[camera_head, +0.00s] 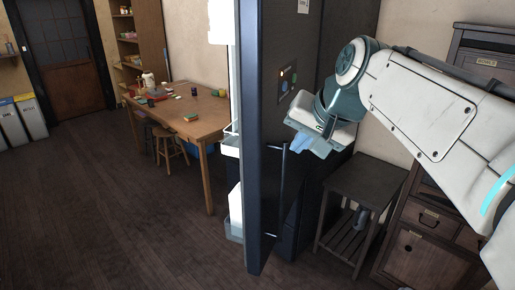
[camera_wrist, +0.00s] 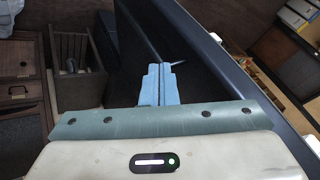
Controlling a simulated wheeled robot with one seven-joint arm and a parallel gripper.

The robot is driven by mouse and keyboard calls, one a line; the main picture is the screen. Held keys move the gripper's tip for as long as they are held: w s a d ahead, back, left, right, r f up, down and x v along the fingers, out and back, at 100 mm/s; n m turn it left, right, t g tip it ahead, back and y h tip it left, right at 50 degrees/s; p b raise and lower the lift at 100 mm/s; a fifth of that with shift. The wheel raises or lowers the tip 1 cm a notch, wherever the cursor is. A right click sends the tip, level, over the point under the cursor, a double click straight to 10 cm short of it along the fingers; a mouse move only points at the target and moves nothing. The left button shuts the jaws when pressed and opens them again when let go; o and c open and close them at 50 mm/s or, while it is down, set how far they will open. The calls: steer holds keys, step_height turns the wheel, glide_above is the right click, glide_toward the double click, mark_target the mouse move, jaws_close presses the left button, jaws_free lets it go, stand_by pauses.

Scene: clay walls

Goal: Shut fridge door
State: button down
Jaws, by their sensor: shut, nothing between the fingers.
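The fridge door (camera_head: 255,150) stands open, seen nearly edge-on in the head view, dark blue-black. Its inner side with white bins (camera_head: 231,145) faces left, and its outer face with a thin vertical handle (camera_head: 282,185) faces right. In the wrist view the dark door (camera_wrist: 205,60) runs diagonally beyond the fingers. My gripper (camera_head: 300,146) is on the outer-face side, close to the upper end of the handle. Its light-blue fingers (camera_wrist: 160,80) are together and hold nothing. Whether they touch the door or handle I cannot tell. The fridge's interior is hidden behind the door.
A small dark side table (camera_head: 368,182) and wooden drawers (camera_head: 430,220) stand at the right. A wooden table (camera_head: 190,125) with small items and stools (camera_head: 170,148) is at the left rear. The floor at the left front is clear.

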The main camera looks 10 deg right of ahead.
mark_target(263, 162)
steer(key=shift+w+a+f+p, duration=0.3)
steer(key=shift+w+a+f, duration=0.4)
steer(key=shift+w+f, duration=0.35)
steer(key=shift+w+a+f+p, duration=0.25)
steer(key=shift+w+a+f, duration=0.5)
steer(key=shift+w+f, duration=0.35)
steer(key=shift+w+a+f+p, duration=0.3)
steer(key=shift+w+a+f, duration=0.4)
steer(key=shift+w+f, duration=0.35)
steer(key=shift+w+r, duration=0.1)
steer(key=shift+r, duration=0.05)
